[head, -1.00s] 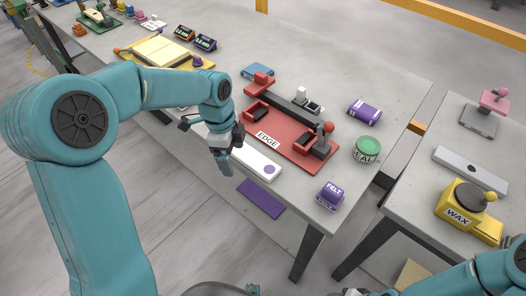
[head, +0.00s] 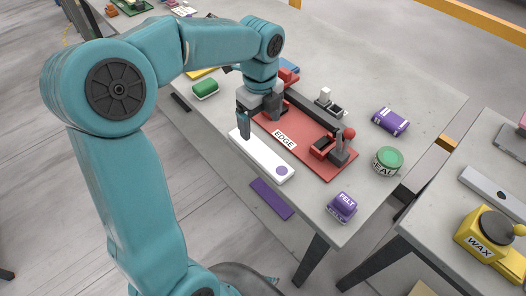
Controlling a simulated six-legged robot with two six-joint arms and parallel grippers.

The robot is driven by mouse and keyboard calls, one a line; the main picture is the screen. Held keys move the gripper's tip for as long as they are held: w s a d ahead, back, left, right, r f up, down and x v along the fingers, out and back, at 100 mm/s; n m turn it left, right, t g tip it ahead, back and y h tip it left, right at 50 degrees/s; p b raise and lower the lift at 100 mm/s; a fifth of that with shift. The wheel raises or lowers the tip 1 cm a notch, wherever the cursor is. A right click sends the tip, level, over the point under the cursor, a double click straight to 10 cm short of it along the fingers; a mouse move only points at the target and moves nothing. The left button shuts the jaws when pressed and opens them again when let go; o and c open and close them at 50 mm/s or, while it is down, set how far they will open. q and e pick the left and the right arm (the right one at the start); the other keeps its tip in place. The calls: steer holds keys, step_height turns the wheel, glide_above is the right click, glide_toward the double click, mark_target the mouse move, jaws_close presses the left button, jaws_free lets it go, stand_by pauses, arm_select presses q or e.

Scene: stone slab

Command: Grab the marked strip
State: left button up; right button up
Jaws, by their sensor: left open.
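The white strip (head: 262,158) with a purple dot near its right end lies along the front edge of the stone slab table, in front of the red plate labelled EDGE. My left gripper (head: 257,121) is open above the strip's left end, one finger over the strip and the other towards the red plate. I cannot tell whether the fingers touch the strip, and nothing shows between them. My right gripper is out of the picture.
The red plate (head: 332,166) carries clamps. A purple panel (head: 271,198) is at the table's front edge. A FELT block (head: 342,207), a green-lidded tin (head: 387,160) and a purple pack (head: 390,121) stand right. A gap separates the table with the yellow WAX pot (head: 480,240).

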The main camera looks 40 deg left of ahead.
arm_select(q)
glide_above(260, 150)
steer(key=f, duration=0.5)
steer(key=shift+s+d+f, duration=0.15)
steer(key=shift+s+d, duration=0.1)
steer(key=shift+d, duration=0.1)
steer(key=f, duration=0.4)
steer(key=a+f, duration=0.1)
steer(key=f, duration=0.1)
steer(key=shift+w, duration=0.2)
steer(key=shift+s+d, duration=0.1)
steer(key=shift+d, duration=0.05)
steer(key=c, duration=1.5)
